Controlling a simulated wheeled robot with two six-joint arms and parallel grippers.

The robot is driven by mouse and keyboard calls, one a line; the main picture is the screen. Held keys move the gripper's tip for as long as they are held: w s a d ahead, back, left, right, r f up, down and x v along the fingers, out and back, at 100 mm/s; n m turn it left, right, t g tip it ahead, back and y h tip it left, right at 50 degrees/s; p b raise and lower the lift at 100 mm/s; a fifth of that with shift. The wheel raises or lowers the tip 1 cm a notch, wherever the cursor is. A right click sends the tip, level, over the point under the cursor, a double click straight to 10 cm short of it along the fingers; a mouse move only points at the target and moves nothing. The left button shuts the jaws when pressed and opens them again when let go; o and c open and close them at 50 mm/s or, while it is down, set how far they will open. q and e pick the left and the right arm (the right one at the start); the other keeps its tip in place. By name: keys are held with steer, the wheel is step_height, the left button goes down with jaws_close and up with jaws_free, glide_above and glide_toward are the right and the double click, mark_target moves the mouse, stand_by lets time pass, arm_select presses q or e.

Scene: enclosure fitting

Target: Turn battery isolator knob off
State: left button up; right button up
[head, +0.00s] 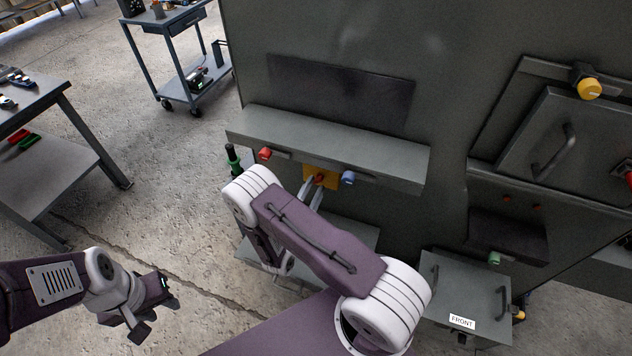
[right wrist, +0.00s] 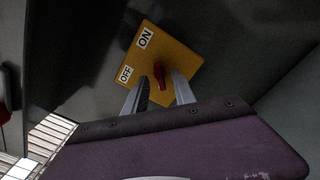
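The battery isolator is a yellow plate (right wrist: 180,50) with ON and OFF labels and a red knob (right wrist: 159,74) in the right wrist view. In the head view the yellow plate (head: 331,173) and red knob (head: 320,179) sit under a grey ledge. My right gripper (right wrist: 160,84) is open, with one finger on each side of the knob's line. I cannot tell whether the fingers touch the knob. Which label the knob points to is unclear. My left gripper (head: 158,312) is open and empty, low at the left, far from the plate.
A red knob (head: 265,153) and a blue knob (head: 348,177) flank the plate under the ledge (head: 330,147). A grey box marked FRONT (head: 470,290) stands at lower right. A bench (head: 70,165) and trolley (head: 190,75) stand left, with clear floor between.

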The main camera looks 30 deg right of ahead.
steer(key=shift+w+d, duration=0.35)
steer(key=shift+d, duration=0.1)
steer(key=shift+w+d+f, duration=0.1)
steer(key=shift+w+d, duration=0.15)
steer(key=shift+w, duration=0.1)
jaws_close()
